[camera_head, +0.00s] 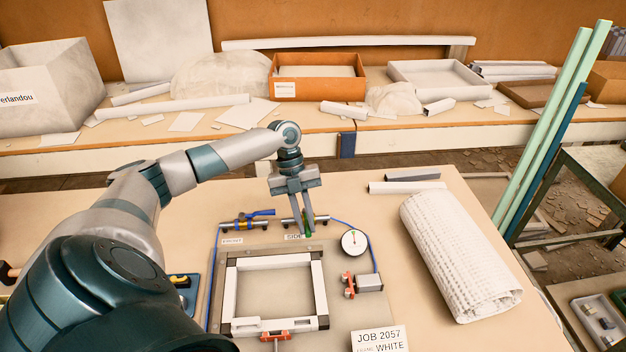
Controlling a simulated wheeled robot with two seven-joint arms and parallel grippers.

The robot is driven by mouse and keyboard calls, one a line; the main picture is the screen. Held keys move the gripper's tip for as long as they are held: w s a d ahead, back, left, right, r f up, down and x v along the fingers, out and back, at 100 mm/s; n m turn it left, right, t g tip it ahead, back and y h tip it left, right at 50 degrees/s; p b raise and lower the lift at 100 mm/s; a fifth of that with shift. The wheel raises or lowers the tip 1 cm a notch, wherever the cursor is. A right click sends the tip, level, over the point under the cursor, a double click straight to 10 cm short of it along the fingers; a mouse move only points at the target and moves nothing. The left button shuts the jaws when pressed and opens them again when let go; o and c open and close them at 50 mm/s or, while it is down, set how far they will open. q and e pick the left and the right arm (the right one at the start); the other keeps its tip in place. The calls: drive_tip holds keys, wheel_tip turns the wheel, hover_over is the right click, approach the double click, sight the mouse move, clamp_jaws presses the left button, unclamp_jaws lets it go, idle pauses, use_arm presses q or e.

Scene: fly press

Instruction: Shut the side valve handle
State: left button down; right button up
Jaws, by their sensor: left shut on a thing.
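My left gripper (303,231) reaches down from above to the side valve (319,218), behind the label reading SIDE (293,237). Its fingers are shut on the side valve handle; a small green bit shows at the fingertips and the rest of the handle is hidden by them. The front valve (238,225) is to the left, above its FRONT label (231,241), with a blue handle (260,213). A round white gauge (354,242) with a green mark stands to the right of the side valve. My right gripper is not in view.
A white frame (238,295) is held on a board by red clamps (275,337). A rolled white cloth (460,255) lies to the right, a JOB 2057 card (379,340) in front. Grey and white bars (412,174) lie behind. Bare table lies between gauge and roll.

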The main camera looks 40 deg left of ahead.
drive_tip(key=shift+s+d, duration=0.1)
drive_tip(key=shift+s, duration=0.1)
use_arm(q)
drive_tip(key=c, duration=1.8)
unclamp_jaws()
drive_tip(key=shift+o, duration=0.2)
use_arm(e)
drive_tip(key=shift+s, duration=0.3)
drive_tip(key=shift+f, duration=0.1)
use_arm(q)
drive_tip(key=shift+a+r, duration=0.1)
